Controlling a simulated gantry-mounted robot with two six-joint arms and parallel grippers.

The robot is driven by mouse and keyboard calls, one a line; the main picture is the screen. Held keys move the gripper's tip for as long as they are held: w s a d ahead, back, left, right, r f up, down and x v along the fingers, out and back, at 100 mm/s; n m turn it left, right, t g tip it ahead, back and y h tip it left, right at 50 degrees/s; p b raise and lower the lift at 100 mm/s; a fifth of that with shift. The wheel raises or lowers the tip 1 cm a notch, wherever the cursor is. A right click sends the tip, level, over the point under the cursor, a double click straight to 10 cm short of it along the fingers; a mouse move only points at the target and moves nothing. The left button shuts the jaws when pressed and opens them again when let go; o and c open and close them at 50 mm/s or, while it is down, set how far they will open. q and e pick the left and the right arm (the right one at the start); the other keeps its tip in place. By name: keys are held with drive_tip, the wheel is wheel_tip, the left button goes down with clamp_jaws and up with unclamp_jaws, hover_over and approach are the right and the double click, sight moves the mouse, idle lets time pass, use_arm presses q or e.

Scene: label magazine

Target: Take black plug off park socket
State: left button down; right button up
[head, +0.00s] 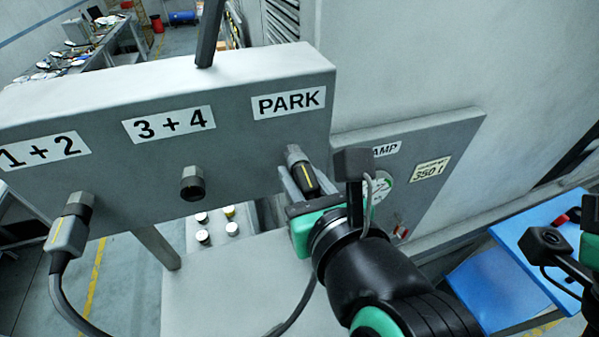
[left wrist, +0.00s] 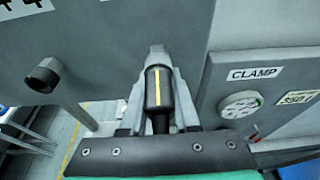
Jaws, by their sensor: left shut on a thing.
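The black plug (head: 307,180) with a yellow stripe is below the PARK label, at the right end of the grey panel. My left gripper (head: 303,180) is shut on it, with one finger on each side. In the left wrist view the plug (left wrist: 157,88) points away from me between the fingers. A light grey collar (head: 294,153), the park socket or the plug's front end, is between the black body and the panel. I cannot tell whether the plug is seated. Part of my right arm shows at the right edge; its fingers are out of view.
A grey plug (head: 67,236) with a cable sits at the 1+2 socket. The 3+4 socket (head: 192,184) is empty. A CLAMP panel with a gauge (left wrist: 240,104) is to the right. A blue table (head: 535,225) is at the lower right.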

sight(307, 186)
use_arm(q)
drive_tip(key=shift+s+d, duration=0.3)
drive_tip(key=shift+s, duration=0.45)
drive_tip(key=shift+s+d, duration=0.25)
drive_tip(key=shift+s, duration=0.45)
drive_tip(key=shift+s+d, duration=0.3)
drive_tip(key=shift+s, duration=0.45)
